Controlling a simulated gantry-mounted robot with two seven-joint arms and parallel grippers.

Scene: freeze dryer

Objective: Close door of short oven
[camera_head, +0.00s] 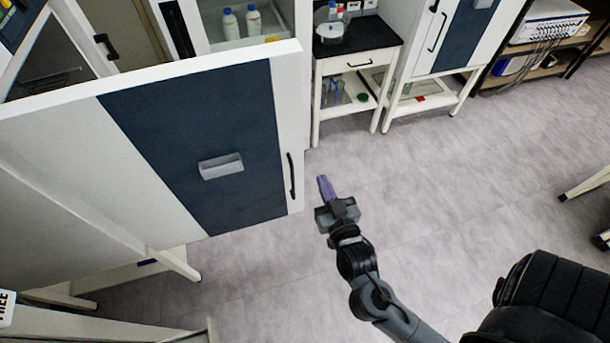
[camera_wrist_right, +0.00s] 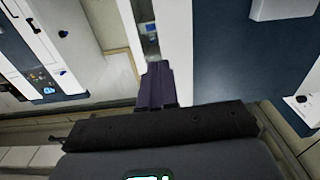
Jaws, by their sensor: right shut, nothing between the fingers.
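The oven door (camera_head: 209,150) is white with a dark blue panel and stands swung open toward me at the left of the head view. It has a black handle (camera_head: 291,176) near its free edge and a grey box-shaped piece (camera_head: 221,167) on the blue panel. My right gripper (camera_head: 326,188) is shut and empty, to the right of the door's free edge near the handle, apart from it as far as I can tell. In the right wrist view its fingers (camera_wrist_right: 156,85) point up toward the door's white edge strip (camera_wrist_right: 174,45), with the blue panel to the right. My left gripper does not show.
Behind the door, an open cabinet interior (camera_head: 240,30) holds white bottles with blue caps (camera_head: 242,21). A small black-topped table (camera_head: 350,55) and another white cabinet (camera_head: 440,50) stand at the back.

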